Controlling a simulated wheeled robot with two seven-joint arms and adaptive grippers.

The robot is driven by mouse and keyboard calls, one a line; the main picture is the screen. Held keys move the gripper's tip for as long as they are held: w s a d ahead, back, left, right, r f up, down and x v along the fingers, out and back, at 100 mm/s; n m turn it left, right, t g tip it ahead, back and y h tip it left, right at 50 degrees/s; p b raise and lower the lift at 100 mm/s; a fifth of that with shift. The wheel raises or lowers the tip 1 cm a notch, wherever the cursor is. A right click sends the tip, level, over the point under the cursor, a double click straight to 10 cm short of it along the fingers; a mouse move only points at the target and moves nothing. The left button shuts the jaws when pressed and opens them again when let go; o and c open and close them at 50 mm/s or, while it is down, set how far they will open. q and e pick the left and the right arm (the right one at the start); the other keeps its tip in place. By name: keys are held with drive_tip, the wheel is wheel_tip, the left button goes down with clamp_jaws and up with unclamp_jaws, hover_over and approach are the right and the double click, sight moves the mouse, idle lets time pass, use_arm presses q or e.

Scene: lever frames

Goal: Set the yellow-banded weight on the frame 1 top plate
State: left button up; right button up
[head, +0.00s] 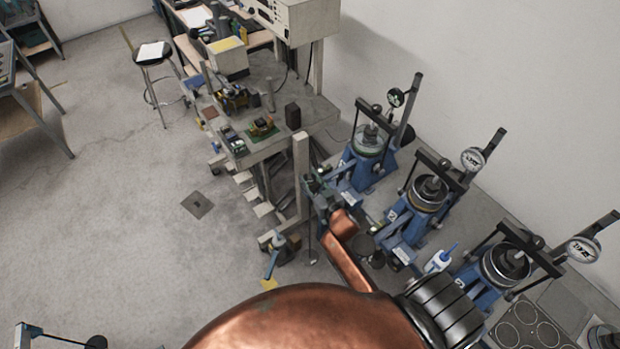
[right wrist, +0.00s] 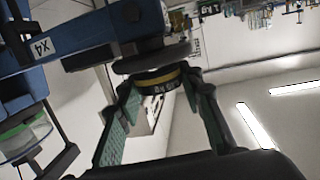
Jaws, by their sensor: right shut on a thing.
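The yellow-banded weight (right wrist: 158,78) is a dark disc with a yellow band and small lettering. In the right wrist view it sits between the green-padded fingertips of my right gripper (right wrist: 163,88), which is shut on it. A dark round plate shows right beside the weight; I cannot tell if they touch. In the head view my right gripper (head: 324,196) is at the near left end of the blue lever frames, and the weight cannot be made out there. Three frames stand in a row: far (head: 369,150), middle (head: 428,198) and near (head: 503,270). Their numbers are not readable in the head view.
Each frame has a dial gauge, such as the middle one (head: 472,159), on a dark post. A white bottle with a blue tip (head: 440,258) stands between the middle and near frames. A cluttered workbench (head: 315,112) is behind my gripper. Open floor lies left.

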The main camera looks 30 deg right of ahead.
drive_tip(key=shift+f, duration=0.3)
idle(0.5)
drive_tip(key=o, duration=1.2)
drive_tip(key=shift+s, duration=0.1)
drive_tip(key=shift+s+r+p, duration=0.25)
drive_tip(key=shift+s+p, duration=0.35)
drive_tip(key=shift+s, duration=0.55)
drive_tip(key=shift+s+a+r+p, duration=0.15)
drive_tip(key=shift+s+p, duration=0.45)
drive_tip(key=shift+s, duration=0.55)
drive_tip(key=shift+s+a+r+p, duration=0.15)
drive_tip(key=shift+s+p, duration=0.4)
drive_tip(key=shift+s, duration=0.55)
drive_tip(key=shift+d, duration=0.1)
